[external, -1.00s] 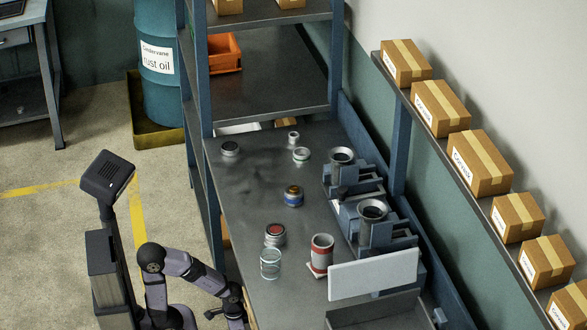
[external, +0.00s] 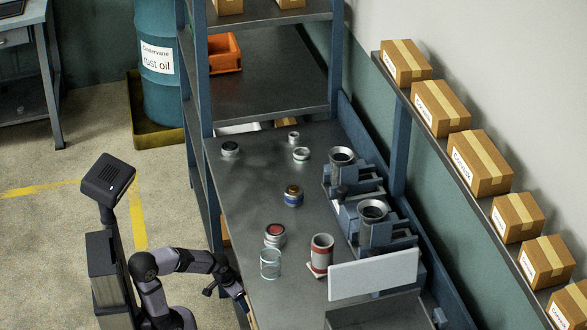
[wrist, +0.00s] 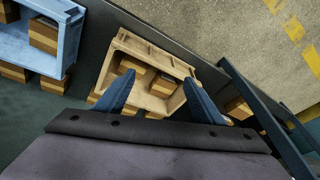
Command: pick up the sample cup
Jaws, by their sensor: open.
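A clear, see-through cup (external: 270,264), which looks like the sample cup, stands upright on the dark bench (external: 240,215) near its front left edge. My gripper (external: 243,302) is at the bench's left edge, below and left of the clear cup in the external view, and apart from it. In the wrist view my gripper (wrist: 160,95) shows two blue fingers spread apart with nothing between them. The clear cup does not show in the wrist view.
A red-topped jar (external: 275,235) stands just behind the clear cup. A red and white canister (external: 321,252) stands to its right, near the grinders (external: 372,225). The wrist view shows a wooden crate (wrist: 122,45) holding boxes.

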